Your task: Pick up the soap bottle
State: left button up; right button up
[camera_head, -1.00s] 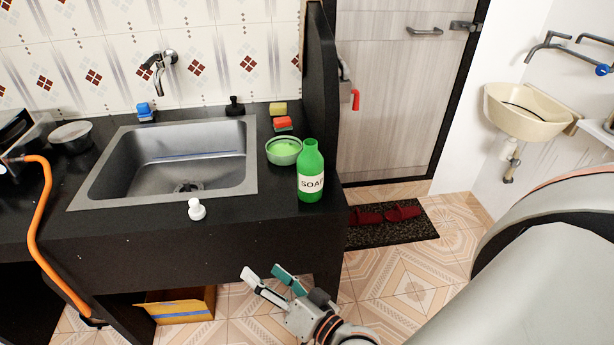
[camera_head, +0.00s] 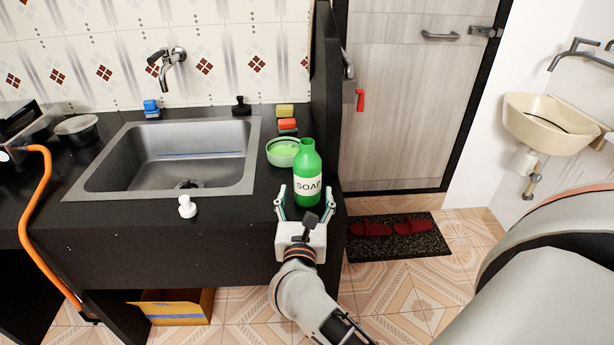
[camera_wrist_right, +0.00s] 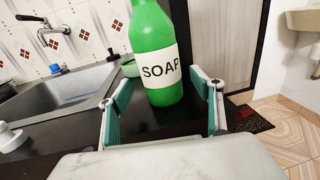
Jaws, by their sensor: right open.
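The green soap bottle (camera_head: 307,172) stands upright on the black counter near its right front corner, with a white SOAP label facing me. My right gripper (camera_head: 304,196) is open at the counter's front edge, its two fingers spread to the left and right of the bottle's lower part. In the right wrist view the bottle (camera_wrist_right: 156,58) stands ahead, centred between the open fingers (camera_wrist_right: 163,95), with dark counter showing between it and the palm. I cannot tell how far the fingertips reach along its sides. My left gripper is not in view.
A green bowl (camera_head: 283,151) sits just behind the bottle, with sponges (camera_head: 287,124) further back. A dark upright panel (camera_head: 326,100) closes the counter's right side. The sink (camera_head: 178,155) and a small white object (camera_head: 187,206) are to the left.

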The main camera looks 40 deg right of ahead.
aim_at(307, 158)
jog(key=shift+x, duration=2.35)
jog(key=shift+r, duration=0.1)
jog(key=c, duration=1.6)
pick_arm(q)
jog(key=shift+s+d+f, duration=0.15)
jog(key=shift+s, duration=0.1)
pick_arm(e)
jog(key=shift+o, duration=0.2)
jog(key=shift+r, duration=0.1)
notch_tip(307, 158, up, 7)
jog(key=shift+r+p, duration=0.2)
jog(key=shift+p, duration=0.9)
notch_tip(307, 158, up, 12)
jog(key=p, duration=0.2)
jog(key=shift+f+p, duration=0.1)
jog(key=shift+p, duration=0.25)
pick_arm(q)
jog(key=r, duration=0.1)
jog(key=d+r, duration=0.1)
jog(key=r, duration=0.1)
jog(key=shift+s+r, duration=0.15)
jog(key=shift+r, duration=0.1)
pick_arm(e)
jog(key=shift+r, duration=0.35)
